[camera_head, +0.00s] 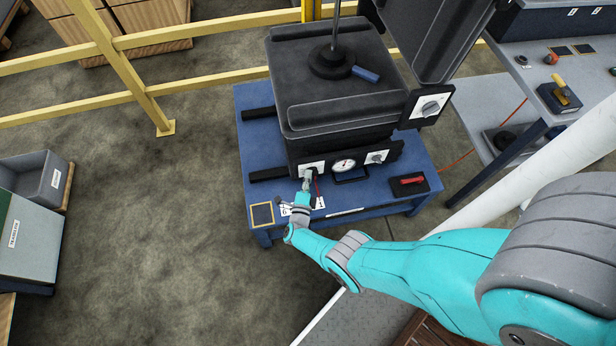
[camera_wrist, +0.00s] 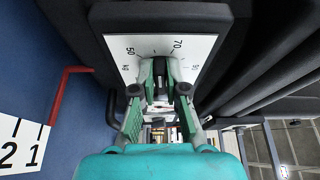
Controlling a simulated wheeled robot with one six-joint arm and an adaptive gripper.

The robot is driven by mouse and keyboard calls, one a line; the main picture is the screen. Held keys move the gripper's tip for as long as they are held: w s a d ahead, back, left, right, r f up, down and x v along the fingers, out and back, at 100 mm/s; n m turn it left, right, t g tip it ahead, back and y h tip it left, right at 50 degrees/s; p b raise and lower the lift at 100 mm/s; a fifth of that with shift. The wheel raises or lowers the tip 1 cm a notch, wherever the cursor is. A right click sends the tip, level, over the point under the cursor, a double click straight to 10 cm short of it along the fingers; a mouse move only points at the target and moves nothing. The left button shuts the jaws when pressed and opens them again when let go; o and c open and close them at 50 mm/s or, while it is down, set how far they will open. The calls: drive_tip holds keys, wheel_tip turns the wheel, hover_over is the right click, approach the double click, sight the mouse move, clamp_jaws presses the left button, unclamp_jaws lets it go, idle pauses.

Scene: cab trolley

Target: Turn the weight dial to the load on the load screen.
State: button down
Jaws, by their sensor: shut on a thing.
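The weight dial's white plate (camera_head: 312,168) is on the left front of the dark seat unit on a blue trolley. In the wrist view the plate (camera_wrist: 122,50) shows 50 and 70 and smaller, unclear marks. My gripper (camera_head: 307,182) reaches it from the front. In the wrist view my gripper (camera_wrist: 161,70) is shut on the dark knob, one green-sided finger on each side. The fingers cover most of the knob, so its exact setting cannot be read. I cannot make out a load reading on any screen.
A round gauge (camera_head: 343,166) and another knob (camera_head: 376,157) sit right of the dial. A red handle (camera_head: 412,181) lies on the blue trolley (camera_head: 250,130). A numbered strip (camera_wrist: 25,145) and a red rod (camera_wrist: 62,95) are close to my gripper. Yellow rails (camera_head: 200,82) stand behind.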

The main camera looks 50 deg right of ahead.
idle(0.4)
drive_tip(key=c, duration=1.2)
unclamp_jaws()
drive_tip(key=v, duration=1.2)
drive_tip(key=shift+f, duration=0.1)
